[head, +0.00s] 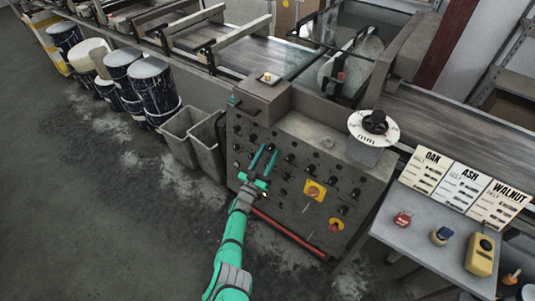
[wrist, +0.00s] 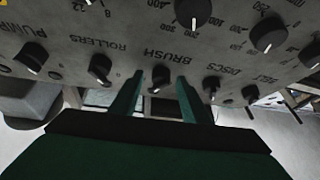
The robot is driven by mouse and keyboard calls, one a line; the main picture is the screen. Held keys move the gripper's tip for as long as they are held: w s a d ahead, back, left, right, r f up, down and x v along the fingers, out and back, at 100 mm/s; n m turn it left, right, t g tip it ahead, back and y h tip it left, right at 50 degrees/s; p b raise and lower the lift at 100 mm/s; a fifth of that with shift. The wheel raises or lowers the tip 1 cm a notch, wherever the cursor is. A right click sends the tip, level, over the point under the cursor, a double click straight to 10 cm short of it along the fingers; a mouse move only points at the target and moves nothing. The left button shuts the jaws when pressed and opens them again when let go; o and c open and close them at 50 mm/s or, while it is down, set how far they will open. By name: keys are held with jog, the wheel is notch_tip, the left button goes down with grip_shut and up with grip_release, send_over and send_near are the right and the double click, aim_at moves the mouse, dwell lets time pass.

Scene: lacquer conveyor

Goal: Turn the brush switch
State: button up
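The brush switch (wrist: 160,83) is a small black knob with a white pointer mark, beside the BRUSH lettering on the grey control panel (wrist: 120,25). In the wrist view my gripper (wrist: 160,80) is open, with one green finger on each side of this knob and a visible gap on both sides. Whether the fingertips reach past the knob's face is hard to tell. In the head view my gripper (head: 264,152) is at the upper left part of the panel, its two fingers apart. The brush switch is too small to single out there.
The rollers knob (wrist: 100,69) and discs knob (wrist: 211,87) flank the brush switch. The panel also has a yellow-backed switch (head: 314,191) and a red-and-yellow stop button (head: 335,225). A white mm dial (head: 374,125) stands on the right. Grey bins (head: 183,138) stand left.

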jog(key=v, duration=1)
jog(key=shift+s+a, duration=0.15)
jog(key=shift+s, duration=0.2)
jog(key=shift+f, duration=0.15)
